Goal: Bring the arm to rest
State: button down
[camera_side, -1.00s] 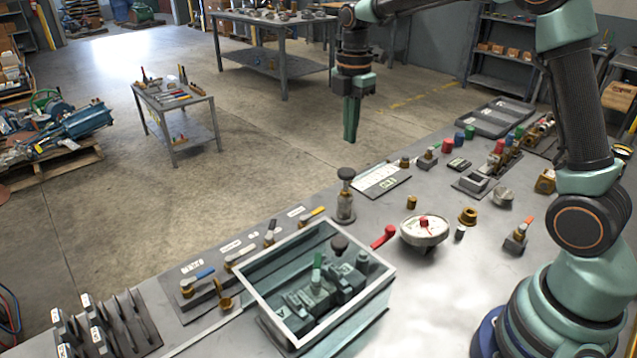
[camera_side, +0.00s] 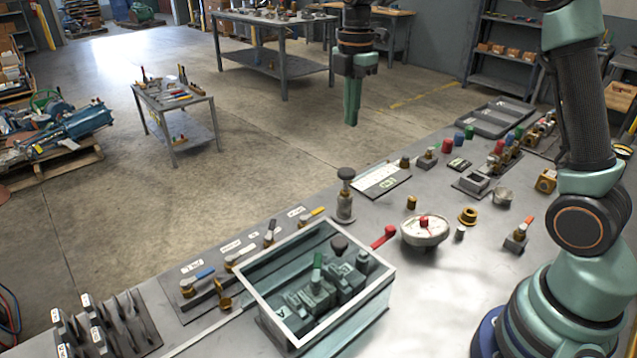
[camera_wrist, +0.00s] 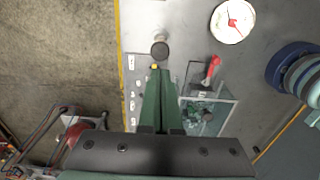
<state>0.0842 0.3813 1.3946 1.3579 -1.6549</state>
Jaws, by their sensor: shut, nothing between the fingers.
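My gripper (camera_side: 352,101) hangs high above the far edge of the grey bench, pointing down. Its green fingers are closed together with nothing between them. In the wrist view my gripper (camera_wrist: 158,72) also shows its fingers together, over the bench edge near a dark round knob (camera_wrist: 160,49). My gripper touches nothing. My arm bends in from the right side of the side view.
A glass-topped box (camera_side: 262,296) with fittings inside stands at the bench front. A knobbed post (camera_side: 345,200), a white round gauge (camera_side: 424,238) and a red-handled lever (camera_side: 384,236) stand near it. Labelled valves line the left edge. Open floor lies beyond.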

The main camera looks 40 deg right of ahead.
jog(key=s+a+m+t, duration=0.2)
jog(key=s+m, duration=0.6)
jog(key=m, duration=0.1)
jog(key=s+a+m+t, duration=0.2)
jog(key=s+m+t, duration=0.1)
jog(key=s+m, duration=0.6)
jog(key=shift+s+r+t, duration=0.2)
jog(key=shift+r+t, duration=0.1)
jog(key=shift+r, duration=0.05)
